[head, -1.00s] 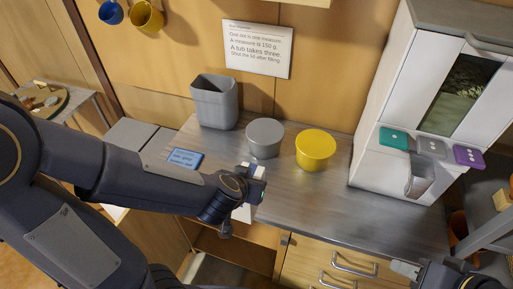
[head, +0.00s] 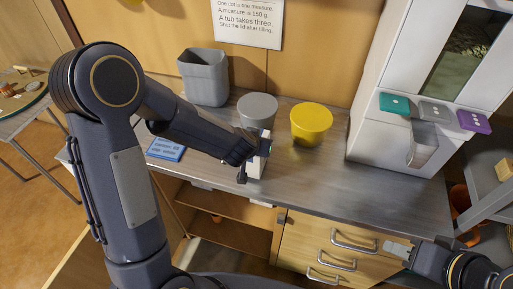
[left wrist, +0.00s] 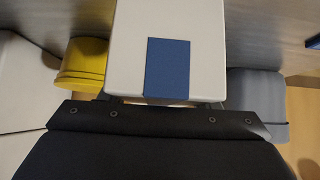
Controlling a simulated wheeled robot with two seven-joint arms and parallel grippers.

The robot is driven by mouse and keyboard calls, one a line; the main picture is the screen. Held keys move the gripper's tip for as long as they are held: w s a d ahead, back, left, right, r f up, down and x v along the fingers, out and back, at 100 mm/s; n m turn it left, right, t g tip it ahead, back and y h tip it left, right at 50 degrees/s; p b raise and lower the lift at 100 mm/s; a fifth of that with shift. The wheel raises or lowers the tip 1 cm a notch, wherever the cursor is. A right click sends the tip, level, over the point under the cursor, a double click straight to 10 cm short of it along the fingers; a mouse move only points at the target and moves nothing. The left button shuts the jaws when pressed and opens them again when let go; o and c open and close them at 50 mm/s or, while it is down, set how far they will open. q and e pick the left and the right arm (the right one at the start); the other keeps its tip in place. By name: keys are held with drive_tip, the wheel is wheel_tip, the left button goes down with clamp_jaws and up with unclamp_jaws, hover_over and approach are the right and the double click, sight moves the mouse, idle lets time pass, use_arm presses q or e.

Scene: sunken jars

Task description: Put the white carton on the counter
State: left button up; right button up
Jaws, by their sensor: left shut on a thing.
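The white carton (left wrist: 135,45) with a blue patch (left wrist: 168,68) is held by my left gripper. In the head view a pale part of the carton (head: 256,168) shows below my left gripper (head: 262,150), over the counter (head: 320,185) in front of the grey tub. Most of it is hidden behind my gripper and arm there. I cannot tell whether its base touches the counter. My right gripper (head: 398,250) is at the lower right, in front of the drawers, and whether its fingers are apart is unclear.
A grey tub (head: 257,110) and a yellow tub (head: 311,122) stand behind the carton. A grey bin (head: 204,80) is at the back left, a blue card (head: 166,149) at the left. A white dispenser (head: 385,140) stands right. Counter room lies right of the carton.

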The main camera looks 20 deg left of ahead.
use_arm(q)
drive_tip(key=shift+f, duration=0.65)
drive_tip(key=shift+f, duration=0.25)
drive_tip(key=o, duration=1.1)
drive_tip(key=shift+o, duration=0.2)
drive_tip(key=shift+r, duration=0.25)
drive_tip(key=shift+s+r, duration=0.2)
drive_tip(key=shift+r, duration=0.05)
drive_tip(key=p+v, duration=0.3)
drive_tip(key=v, duration=0.8)
drive_tip(key=shift+s+r+p, duration=0.15)
drive_tip(key=shift+r+p, duration=0.05)
drive_tip(key=shift+p, duration=0.1)
